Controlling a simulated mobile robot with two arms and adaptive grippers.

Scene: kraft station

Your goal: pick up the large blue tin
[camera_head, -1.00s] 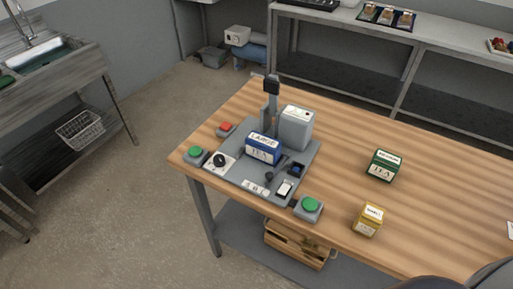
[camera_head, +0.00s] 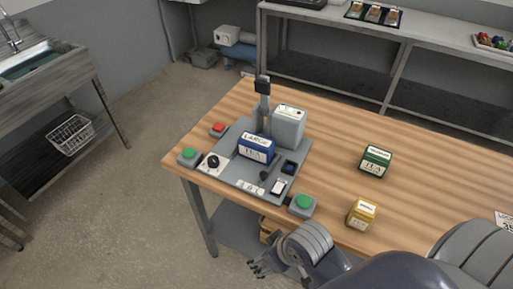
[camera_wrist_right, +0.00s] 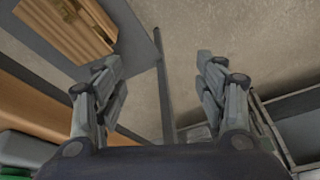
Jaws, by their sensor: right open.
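The large blue tin (camera_head: 256,149), with a white label reading LARGE TEA, stands upright on the grey machine plate at the left end of the wooden table. My right gripper (camera_head: 262,272) is in front of the table's near edge, below and to the right of the tin and apart from it. In the right wrist view my right gripper (camera_wrist_right: 158,75) has its two fingers spread wide with nothing between them. The tin does not show in that view. My left gripper is not in view.
On the machine plate (camera_head: 238,180) are a grey box (camera_head: 289,127), a post, a dial and switches. Green buttons (camera_head: 302,204) (camera_head: 189,156) and a red button (camera_head: 218,129) surround it. A green tin (camera_head: 375,161) and a yellow tin (camera_head: 361,213) stand to the right, with bare table between.

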